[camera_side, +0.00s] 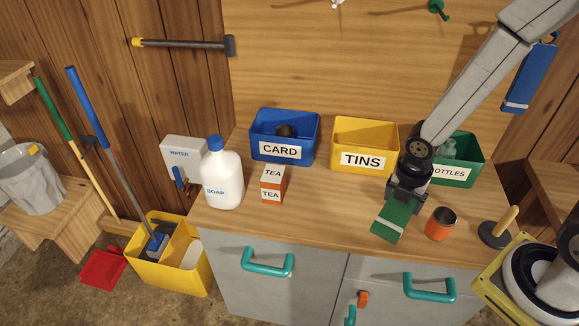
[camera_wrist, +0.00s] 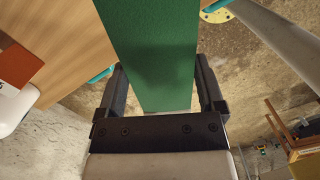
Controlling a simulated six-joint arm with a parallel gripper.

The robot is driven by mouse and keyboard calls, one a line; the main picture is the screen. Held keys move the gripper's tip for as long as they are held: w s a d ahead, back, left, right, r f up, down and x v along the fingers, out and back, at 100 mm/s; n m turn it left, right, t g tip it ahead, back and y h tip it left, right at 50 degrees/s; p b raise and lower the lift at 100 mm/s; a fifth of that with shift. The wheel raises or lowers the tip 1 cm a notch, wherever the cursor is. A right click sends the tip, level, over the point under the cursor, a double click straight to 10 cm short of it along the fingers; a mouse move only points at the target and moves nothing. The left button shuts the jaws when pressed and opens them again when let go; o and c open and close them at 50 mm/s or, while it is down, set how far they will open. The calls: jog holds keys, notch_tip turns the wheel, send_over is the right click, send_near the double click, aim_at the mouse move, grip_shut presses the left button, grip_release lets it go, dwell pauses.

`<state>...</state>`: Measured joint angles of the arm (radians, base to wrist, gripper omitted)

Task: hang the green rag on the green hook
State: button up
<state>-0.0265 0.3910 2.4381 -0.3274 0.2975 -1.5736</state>
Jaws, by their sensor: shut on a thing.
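The green rag (camera_side: 394,219) hangs from my gripper (camera_side: 406,192) above the front part of the counter, left of the orange cup. In the wrist view the rag (camera_wrist: 152,50) runs between the two fingers of my gripper (camera_wrist: 160,88), which is shut on it. The green hook (camera_side: 437,8) is on the wooden back wall at the top of the side view, above and right of the gripper. It is bare in what shows. I cannot tell whether the rag's lower end touches the counter.
A blue rag (camera_side: 528,80) hangs at right.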

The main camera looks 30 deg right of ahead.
jog(key=w+d+r+m+g+h, duration=0.15)
jog(key=w+m+g, duration=0.25)
jog(key=m, duration=0.5)
jog(key=w+r+m+g+h, duration=0.1)
jog(key=w+r+m+g, duration=0.25)
jog(key=m, duration=0.45)
jog(key=s+d+n+h, duration=0.1)
jog(key=d, duration=0.1)
jog(key=s+d+r+n+g+h, duration=0.1)
jog(key=d+n+h, duration=0.1)
jog(key=s+d+r+n+h, duration=0.1)
jog(key=d+h, duration=0.1)
jog(key=d, duration=0.1)
jog(key=shift+s+r, duration=0.1)
jog(key=shift+s, duration=0.2)
jog(key=d+r+n+t+h, duration=0.7)
jog(key=d+n+t, duration=0.1)
jog(key=n, duration=0.1)
jog(key=w+a+r+n+t, duration=0.1)
jog(key=w+r+n+t, duration=0.4)
jog(key=t, duration=0.4)
jog(key=shift+r+n, duration=0.5)
jog(key=shift+r, duration=0.05)
jog(key=shift+w, duration=0.2)
